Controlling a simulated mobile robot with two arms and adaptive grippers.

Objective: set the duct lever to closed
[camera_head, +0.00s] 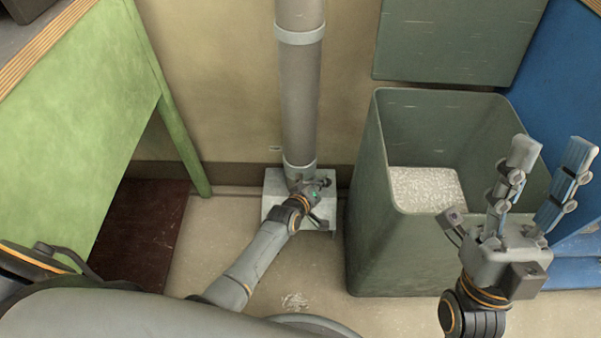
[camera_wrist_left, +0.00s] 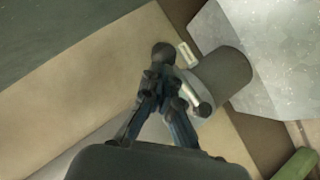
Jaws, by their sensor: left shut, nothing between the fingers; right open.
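The grey duct (camera_head: 301,95) runs down the wall to a pale metal box (camera_head: 272,187) on the floor. My left gripper (camera_head: 324,184) is at the foot of the duct, shut and empty, and covers much of that spot in the head view. In the left wrist view the shut fingers (camera_wrist_left: 160,62) are beside the duct (camera_wrist_left: 228,72). A short silver bar with a dark rounded end, apparently the duct lever (camera_wrist_left: 191,92), shows between them. I cannot tell whether the fingers touch it. My right gripper (camera_head: 555,142) is open and empty, fingers up.
A tall green bin (camera_head: 402,250) with pale granules (camera_head: 425,187) inside stands right of the duct, behind my right gripper. A green bench (camera_head: 75,125) is at left, with a dark red mat (camera_head: 150,235) on the floor. Floor between mat and bin is mostly clear.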

